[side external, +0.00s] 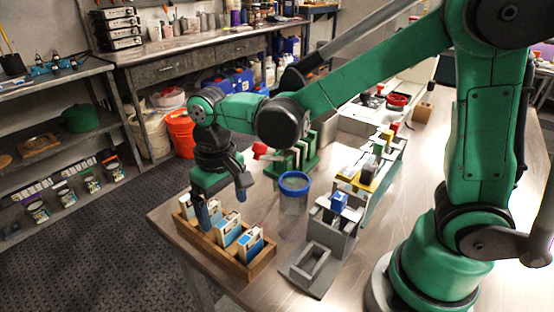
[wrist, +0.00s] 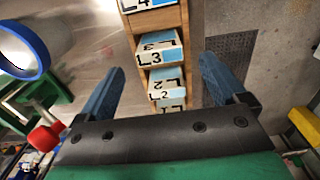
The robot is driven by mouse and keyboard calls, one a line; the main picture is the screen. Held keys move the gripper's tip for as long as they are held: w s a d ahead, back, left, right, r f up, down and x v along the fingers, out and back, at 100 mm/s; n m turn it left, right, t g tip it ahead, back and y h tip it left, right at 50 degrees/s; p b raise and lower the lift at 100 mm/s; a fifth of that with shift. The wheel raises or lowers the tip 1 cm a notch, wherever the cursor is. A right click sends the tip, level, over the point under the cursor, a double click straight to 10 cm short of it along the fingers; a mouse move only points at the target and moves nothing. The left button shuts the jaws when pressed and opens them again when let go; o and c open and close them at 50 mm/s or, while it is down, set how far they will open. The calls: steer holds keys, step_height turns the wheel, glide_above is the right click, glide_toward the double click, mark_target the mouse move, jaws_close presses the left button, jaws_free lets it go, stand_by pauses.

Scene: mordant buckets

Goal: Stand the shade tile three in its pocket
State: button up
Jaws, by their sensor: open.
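The tile marked 3 (wrist: 160,52) stands in a wooden rack (wrist: 130,45), in a row with tiles marked 4 (wrist: 135,4), 2 (wrist: 165,80) and 1 (wrist: 172,105). In the side view, the rack (side external: 262,268) sits at the table's near left corner with several blue-and-white tiles; the numbers are too small to read there. My gripper (wrist: 160,72) is open above the rack. Its blue fingers are wide apart, on either side of the row in the wrist view. In the side view my gripper (side external: 222,207) is low over the rack and hides part of it.
A grey stand (side external: 312,268) with an empty rectangular opening lies right of the rack. A blue-rimmed container (side external: 294,183) stands behind it. A green rack (side external: 306,160) and a grey rack with coloured items (side external: 372,190) stand farther back. The table edge is close to the wooden rack.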

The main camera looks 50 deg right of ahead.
mark_target(226, 218)
step_height(226, 218, up, 7)
steer(key=s+d+f+t, duration=0.1)
steer(key=s+d+t, duration=0.3)
steer(key=d+t, duration=0.3)
steer(key=shift+s+d, duration=0.35)
steer(key=shift+d, duration=0.4)
